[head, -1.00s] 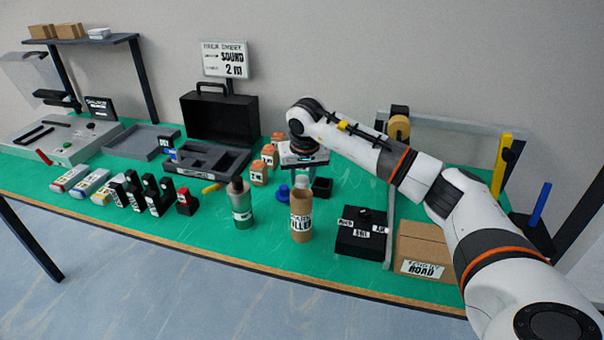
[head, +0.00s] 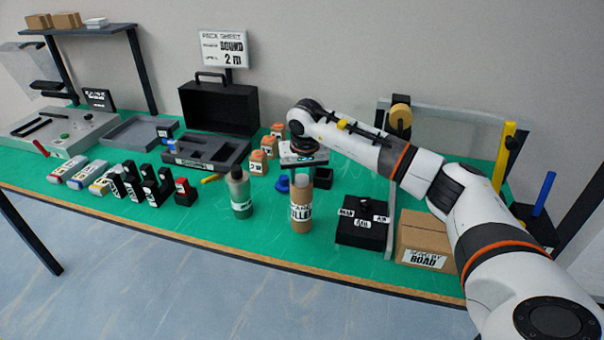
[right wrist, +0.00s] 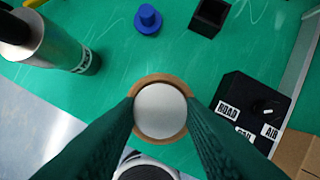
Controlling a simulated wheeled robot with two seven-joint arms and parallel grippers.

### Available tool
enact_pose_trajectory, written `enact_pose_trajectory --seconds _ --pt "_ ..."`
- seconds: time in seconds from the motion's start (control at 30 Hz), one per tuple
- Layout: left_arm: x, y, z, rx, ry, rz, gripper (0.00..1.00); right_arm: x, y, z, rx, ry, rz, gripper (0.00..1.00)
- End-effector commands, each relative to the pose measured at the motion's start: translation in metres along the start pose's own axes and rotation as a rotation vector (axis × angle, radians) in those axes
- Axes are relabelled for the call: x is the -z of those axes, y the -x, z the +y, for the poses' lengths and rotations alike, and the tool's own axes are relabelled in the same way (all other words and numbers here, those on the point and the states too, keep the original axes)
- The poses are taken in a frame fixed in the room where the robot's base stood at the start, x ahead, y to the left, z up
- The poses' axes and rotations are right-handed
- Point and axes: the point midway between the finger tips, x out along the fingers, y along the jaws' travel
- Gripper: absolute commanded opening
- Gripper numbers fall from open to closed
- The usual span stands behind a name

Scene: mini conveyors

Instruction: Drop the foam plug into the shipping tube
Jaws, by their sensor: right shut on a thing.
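The shipping tube (head: 301,216), brown cardboard with a white label, stands upright on the green bench mat. My right gripper (head: 302,172) is directly above its mouth, pointing down. In the right wrist view, my right gripper (right wrist: 160,102) has its two dark green fingers shut on the pale grey, round foam plug (right wrist: 160,112). The plug lies inside the ring of the tube's brown rim (right wrist: 160,78) in that view, roughly centred. I cannot tell whether it has entered the mouth. In the head view the plug is hard to make out between gripper and tube. My left gripper is not in view.
A black labelled box (head: 362,222) and a cardboard box (head: 425,232) stand to the right.

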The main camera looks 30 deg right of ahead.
Motion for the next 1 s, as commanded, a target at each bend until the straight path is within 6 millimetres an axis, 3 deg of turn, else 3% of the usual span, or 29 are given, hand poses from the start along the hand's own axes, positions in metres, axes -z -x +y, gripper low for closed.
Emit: enact_pose_trajectory --seconds 0.03,0.07,0.2,0.67,1.0 --pt "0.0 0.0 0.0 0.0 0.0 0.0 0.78 0.002 -0.002 0.0 0.002 0.001 0.005 0.13" --pt "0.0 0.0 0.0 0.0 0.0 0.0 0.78 0.002 -0.002 0.0 0.002 0.001 0.006 0.36" --pt "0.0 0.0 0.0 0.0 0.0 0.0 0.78 0.002 -0.003 0.0 0.003 0.001 0.007 0.59" --pt "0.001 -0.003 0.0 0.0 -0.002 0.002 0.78 0.002 0.003 -0.001 0.004 0.001 0.006 0.6" --pt "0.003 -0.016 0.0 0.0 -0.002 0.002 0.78 0.001 0.071 0.0 0.0 0.002 -0.003 0.6"
